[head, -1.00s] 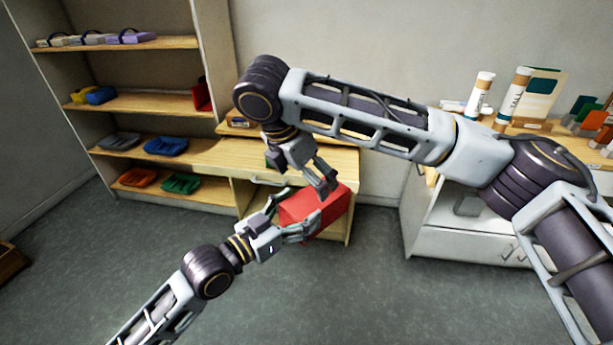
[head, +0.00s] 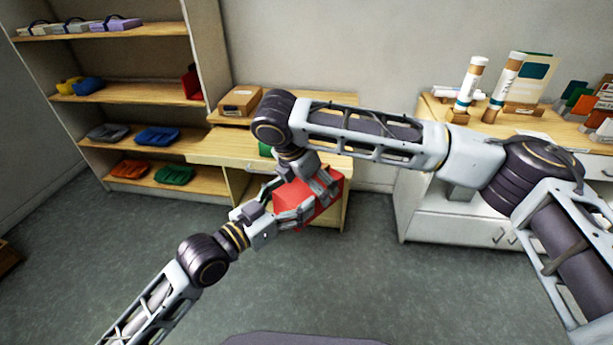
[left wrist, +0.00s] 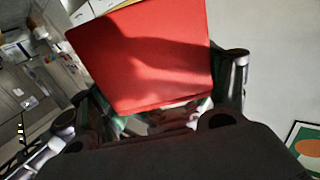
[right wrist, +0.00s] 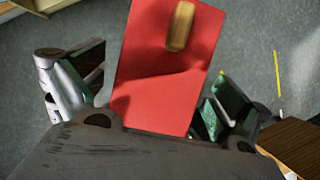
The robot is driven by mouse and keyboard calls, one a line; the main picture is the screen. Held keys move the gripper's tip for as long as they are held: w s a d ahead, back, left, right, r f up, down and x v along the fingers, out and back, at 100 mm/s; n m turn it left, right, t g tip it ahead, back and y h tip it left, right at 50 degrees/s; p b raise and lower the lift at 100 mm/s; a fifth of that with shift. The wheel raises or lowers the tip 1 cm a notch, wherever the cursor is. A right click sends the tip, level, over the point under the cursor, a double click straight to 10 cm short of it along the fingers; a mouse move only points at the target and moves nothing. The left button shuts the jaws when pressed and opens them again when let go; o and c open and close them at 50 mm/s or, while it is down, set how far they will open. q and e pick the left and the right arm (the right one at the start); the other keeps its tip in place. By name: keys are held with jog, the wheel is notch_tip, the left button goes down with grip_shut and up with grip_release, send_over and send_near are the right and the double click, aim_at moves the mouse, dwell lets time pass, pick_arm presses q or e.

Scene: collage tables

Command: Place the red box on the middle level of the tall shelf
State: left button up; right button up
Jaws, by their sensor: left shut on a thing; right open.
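The red box (head: 327,209) is held off the floor in front of the low wooden desk. My left gripper (head: 296,217) is shut on its near left side; the box fills the left wrist view (left wrist: 150,55). My right gripper (head: 322,186) is open at the box's upper side. In the right wrist view the box (right wrist: 160,85) lies between the spread fingers, with gaps beside it and a wood-coloured piece on its face. The tall shelf (head: 212,50) stands at the left; its middle level (head: 140,95) holds yellow and blue bins and a red item at the right end.
The wooden desk (head: 225,150) adjoins the shelf and bears a cardboard box (head: 240,101). A white cabinet (head: 450,228) stands at the right with tubes (head: 469,85) and cards on its top. The grey floor (head: 110,250) in front of the shelf is clear.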

jog(key=shift+x, duration=1.6)
jog(key=shift+c, duration=0.4)
pick_arm(q)
jog(key=shift+r, duration=0.1)
pick_arm(e)
jog(key=c, duration=1)
pick_arm(q)
jog(key=o, duration=1.1)
pick_arm(e)
jog(key=shift+c, duration=0.5)
pick_arm(q)
jog(key=shift+w+r, duration=0.1)
jog(key=shift+r, duration=4.8)
